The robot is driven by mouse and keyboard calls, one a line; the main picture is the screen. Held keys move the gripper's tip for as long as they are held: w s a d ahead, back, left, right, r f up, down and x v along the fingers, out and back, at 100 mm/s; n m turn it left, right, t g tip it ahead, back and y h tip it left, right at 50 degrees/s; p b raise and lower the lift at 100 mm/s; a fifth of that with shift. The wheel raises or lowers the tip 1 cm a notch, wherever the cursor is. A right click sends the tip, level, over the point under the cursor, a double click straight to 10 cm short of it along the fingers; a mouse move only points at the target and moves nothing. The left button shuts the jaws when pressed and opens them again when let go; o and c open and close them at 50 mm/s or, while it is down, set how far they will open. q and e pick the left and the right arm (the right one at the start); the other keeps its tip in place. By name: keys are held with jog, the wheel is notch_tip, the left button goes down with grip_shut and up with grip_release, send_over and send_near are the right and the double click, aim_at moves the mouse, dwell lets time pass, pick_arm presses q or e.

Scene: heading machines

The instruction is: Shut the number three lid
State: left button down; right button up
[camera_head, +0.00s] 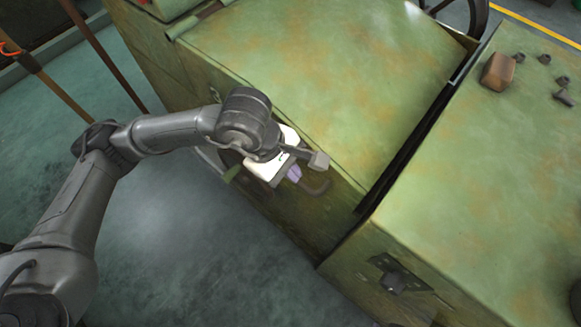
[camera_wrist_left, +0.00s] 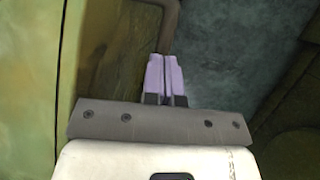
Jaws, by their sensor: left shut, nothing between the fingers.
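A large green, rust-stained flat panel (camera_head: 320,75) tops the machine in the head view. I see no number on it, so I cannot tell whether it is the number three lid. My left gripper (camera_head: 294,173) is by the front side of this machine, below the panel's near edge. Its purple fingers are shut together and empty; they also show in the wrist view (camera_wrist_left: 165,75). A dark curved handle (camera_head: 321,188) is on the machine's front, close beside the fingers. It also shows beyond the fingertips in the wrist view (camera_wrist_left: 171,20). Touch cannot be told. My right gripper is not in view.
A second green machine top (camera_head: 470,180) stands at the right, across a narrow dark gap. A brown block (camera_head: 498,72) and several small dark pieces lie on it. A dark fitting (camera_head: 394,281) is on its front. Open grey floor (camera_head: 180,230) lies in front of the machines.

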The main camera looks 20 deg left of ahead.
pick_arm(q)
notch_tip(320, 180, up, 14)
jog(key=s+p, duration=0.2)
jog(key=p, duration=0.2)
jog(key=shift+s+a, duration=0.3)
jog(key=shift+a, duration=0.05)
jog(key=shift+f, duration=0.1)
